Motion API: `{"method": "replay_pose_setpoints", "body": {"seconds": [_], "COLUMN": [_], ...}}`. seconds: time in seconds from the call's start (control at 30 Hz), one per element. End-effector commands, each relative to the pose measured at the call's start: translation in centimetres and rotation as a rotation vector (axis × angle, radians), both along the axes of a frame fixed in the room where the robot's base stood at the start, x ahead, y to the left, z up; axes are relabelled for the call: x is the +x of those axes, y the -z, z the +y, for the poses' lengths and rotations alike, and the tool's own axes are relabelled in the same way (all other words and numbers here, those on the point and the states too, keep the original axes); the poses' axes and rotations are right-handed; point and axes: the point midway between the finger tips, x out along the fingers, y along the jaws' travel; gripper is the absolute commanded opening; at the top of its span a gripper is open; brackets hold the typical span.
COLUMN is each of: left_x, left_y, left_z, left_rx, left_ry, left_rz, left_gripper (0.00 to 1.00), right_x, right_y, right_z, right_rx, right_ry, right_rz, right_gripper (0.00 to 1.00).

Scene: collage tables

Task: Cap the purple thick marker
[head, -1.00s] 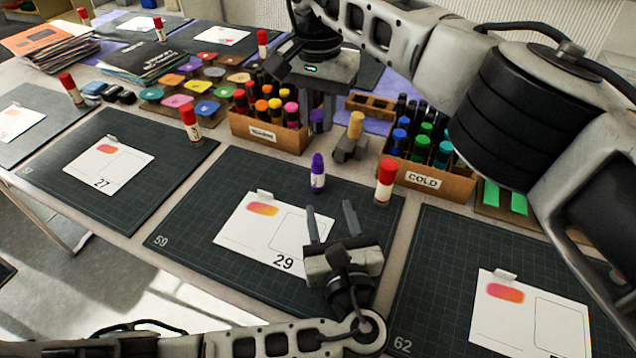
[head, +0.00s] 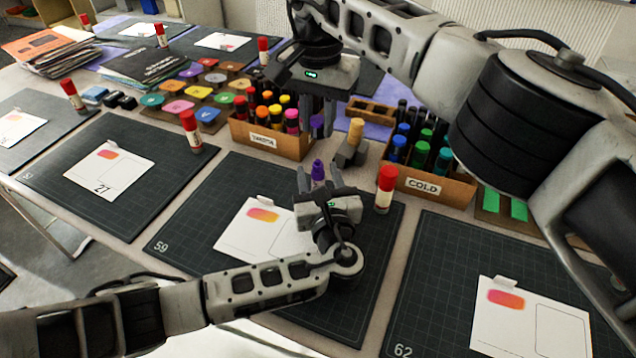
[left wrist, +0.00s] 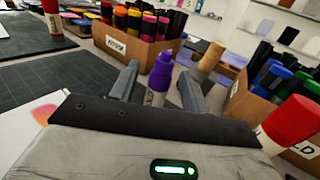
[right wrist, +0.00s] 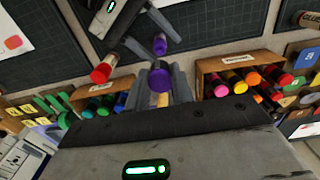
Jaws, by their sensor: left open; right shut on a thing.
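The purple thick marker (head: 318,172) stands upright near the far edge of the middle mat, with a stepped purple top and a white body. My left gripper (head: 320,184) is open, with its fingers on either side of the marker; in the left wrist view the marker (left wrist: 158,76) shows between them. Contact is not clear. My right gripper (head: 318,120) is shut on the purple cap (right wrist: 160,79), held up behind the marker. The marker (right wrist: 160,45) also shows beyond the right fingers. The left gripper hides the marker's lower part in the head view.
A box of warm-coloured markers (head: 262,138) and a box labelled COLD (head: 425,184) stand behind. Between them is a wooden peg on a dark block (head: 350,152). A red-capped glue stick (head: 386,186) stands close right of the left gripper. The card (head: 250,232) lies on the mat.

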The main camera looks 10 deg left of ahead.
Motion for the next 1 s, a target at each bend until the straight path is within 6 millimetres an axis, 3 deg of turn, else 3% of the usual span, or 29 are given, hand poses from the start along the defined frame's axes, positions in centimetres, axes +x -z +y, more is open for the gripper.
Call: {"method": "replay_pose_setpoints", "body": {"seconds": [0.43,0.6,0.8,1.0], "left_x": [0.9,0.8,0.8,0.8], "left_y": [0.0,0.0,0.0,0.0], "left_z": [0.4,0.4,0.4,0.4], "left_rx": [-0.001,-0.001,-0.001,-0.001], "left_ry": [-0.001,-0.001,-0.001,-0.001], "left_rz": [0.001,0.001,0.001,0.001], "left_gripper": [0.47,0.0,0.0,0.0], "right_x": [0.0,0.0,0.0,-0.2], "right_y": [0.0,0.0,0.4,3.0], "right_z": [0.0,0.0,0.0,0.1], "right_rx": [0.0,0.0,-0.001,-0.003], "right_ry": [0.0,0.0,0.0,0.0], "right_rz": [0.0,0.0,0.0,0.0], "right_gripper": [0.03,0.03,0.03,0.03]}}
